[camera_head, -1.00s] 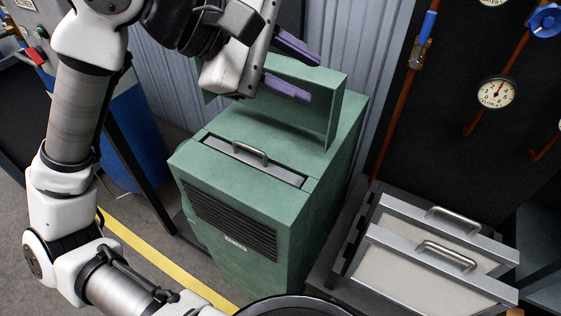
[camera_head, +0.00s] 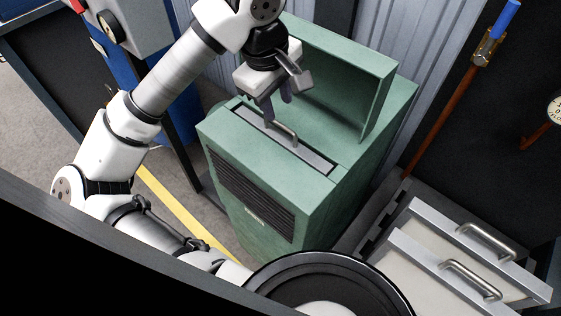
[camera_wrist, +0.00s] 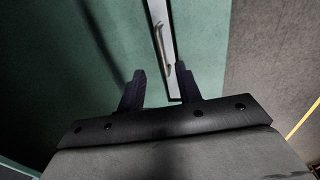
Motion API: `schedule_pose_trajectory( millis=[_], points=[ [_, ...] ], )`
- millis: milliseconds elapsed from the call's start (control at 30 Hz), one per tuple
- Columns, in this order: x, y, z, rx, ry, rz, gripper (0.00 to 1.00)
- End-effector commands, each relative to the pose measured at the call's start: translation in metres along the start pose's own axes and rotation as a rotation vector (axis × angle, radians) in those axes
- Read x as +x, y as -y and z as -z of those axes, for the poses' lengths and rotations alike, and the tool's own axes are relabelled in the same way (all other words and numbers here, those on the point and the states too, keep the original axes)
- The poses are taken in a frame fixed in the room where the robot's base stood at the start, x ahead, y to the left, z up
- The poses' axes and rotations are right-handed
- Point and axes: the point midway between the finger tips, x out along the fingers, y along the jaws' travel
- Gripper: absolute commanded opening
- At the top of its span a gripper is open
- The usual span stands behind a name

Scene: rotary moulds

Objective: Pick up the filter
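A filter (camera_head: 310,155) sits in the top slot of the green cabinet (camera_head: 315,195). Only its grey top edge and the bent metal handle (camera_head: 285,134) show; its body is hidden inside. My gripper (camera_head: 275,108) is above the left part of this filter, close to the handle, with its dark purple fingers pointing down. In the wrist view my gripper (camera_wrist: 161,70) is open, its two fingers apart and nothing held between them. The filter's pale top edge (camera_wrist: 159,14) and its handle (camera_wrist: 160,45) lie ahead, in line with the gap between the fingers. Contact cannot be told.
The cabinet's green lid (camera_head: 345,75) stands open behind the slot. Two more framed panels with handles (camera_head: 470,280) stand in a rack at the lower right. A pipe with a blue-handled valve (camera_head: 488,45) runs up the dark wall on the right.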

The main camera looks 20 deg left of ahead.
Motion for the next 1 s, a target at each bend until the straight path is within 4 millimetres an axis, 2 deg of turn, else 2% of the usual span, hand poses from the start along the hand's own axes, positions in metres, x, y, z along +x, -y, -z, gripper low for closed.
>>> schedule_pose_trajectory(
  millis=[167, 500, 767, 833, 1000],
  points=[
    [0.009, 0.001, -0.001, 0.0, 0.003, -0.001, 0.34],
    [0.05, 0.004, -0.004, 0.0, 0.003, -0.001, 0.34],
    [0.054, 0.004, -0.004, 0.001, 0.001, -0.001, 0.34],
    [0.054, 0.004, -0.004, 0.001, 0.001, -0.001, 0.29],
    [0.054, 0.004, -0.004, 0.001, 0.001, -0.001, 0.07]
  ],
)
